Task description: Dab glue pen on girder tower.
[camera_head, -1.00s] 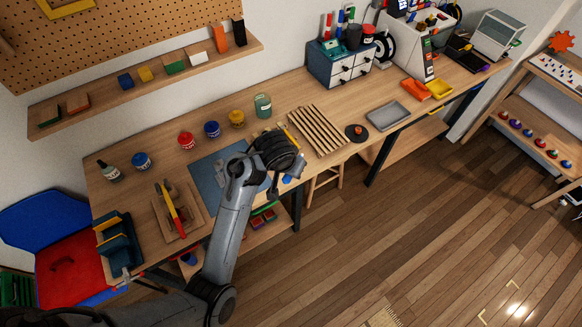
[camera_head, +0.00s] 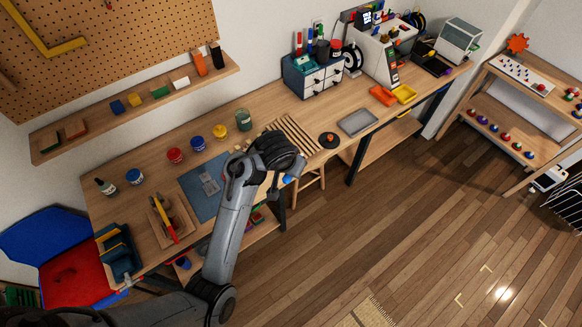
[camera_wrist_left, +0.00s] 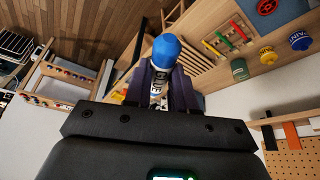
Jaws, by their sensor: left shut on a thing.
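The glue pen (camera_wrist_left: 158,78) has a blue cap and a white body with dark lettering. My left gripper (camera_wrist_left: 166,92) is shut on it in the left wrist view. In the head view my left gripper (camera_head: 286,168) is near the bench's front edge, by the slatted wooden rack, with a bit of blue showing below it. I cannot surely make out the girder tower. Small grey pieces (camera_head: 208,184) lie on the blue mat (camera_head: 194,207), left of my arm, and may belong to it. My right gripper is not in view.
Paint jars, including a red one (camera_head: 176,156) and a green one (camera_head: 244,120), stand behind the mat. The slatted rack (camera_head: 300,133), a black disc (camera_head: 329,140) and a grey tray (camera_head: 358,122) are to the right. A drawer unit (camera_head: 314,78) stands at the back.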

